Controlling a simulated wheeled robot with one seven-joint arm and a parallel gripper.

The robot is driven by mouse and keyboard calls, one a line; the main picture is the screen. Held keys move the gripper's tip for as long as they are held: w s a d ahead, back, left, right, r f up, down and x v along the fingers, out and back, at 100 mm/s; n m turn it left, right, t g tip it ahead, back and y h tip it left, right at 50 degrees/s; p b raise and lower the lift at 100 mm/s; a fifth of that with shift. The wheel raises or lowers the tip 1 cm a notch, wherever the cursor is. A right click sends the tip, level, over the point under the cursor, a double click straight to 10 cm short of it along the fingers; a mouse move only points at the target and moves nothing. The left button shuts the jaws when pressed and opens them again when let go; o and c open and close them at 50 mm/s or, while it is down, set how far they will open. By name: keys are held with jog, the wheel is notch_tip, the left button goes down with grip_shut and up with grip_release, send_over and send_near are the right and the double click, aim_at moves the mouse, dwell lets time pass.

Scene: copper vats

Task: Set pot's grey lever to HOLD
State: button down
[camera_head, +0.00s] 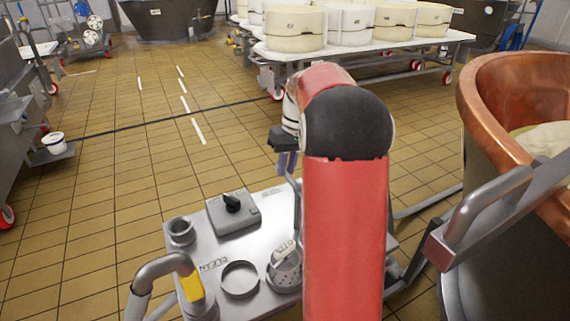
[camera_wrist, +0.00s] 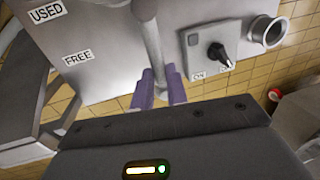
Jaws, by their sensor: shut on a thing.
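A copper-rimmed pot (camera_head: 510,115) stands at the right edge of the head view, with pale contents partly visible. A thick grey handle bar (camera_head: 485,205) on a bracket is in front of it. I cannot read HOLD anywhere. My gripper (camera_head: 287,160), with purple fingers, is left of my red arm, above the tray. In the wrist view my gripper (camera_wrist: 158,75) is shut on a grey rod (camera_wrist: 153,45), which runs up between the fingers. In the head view, my arm hides much around the rod. I cannot tell whether this rod is the pot's lever.
Labels read CLEAN, USED and FREE. A table (camera_head: 390,48) with cheese moulds stands behind. Tiled floor left is mostly clear.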

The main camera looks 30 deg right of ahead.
dwell(0.3)
jog(key=c, duration=1.4)
grip_release()
jog(key=shift+d+r+p, duration=0.1)
jog(key=shift+d+r, duration=0.15)
jog(key=shift+r, duration=1.05)
jog(key=shift+d+r+p, duration=0.15)
jog(key=shift+d+r, duration=0.05)
jog(key=shift+r, duration=1.05)
jog(key=shift+d+r+p, duration=0.1)
jog(key=shift+d+r, duration=0.15)
jog(key=shift+r, duration=1.05)
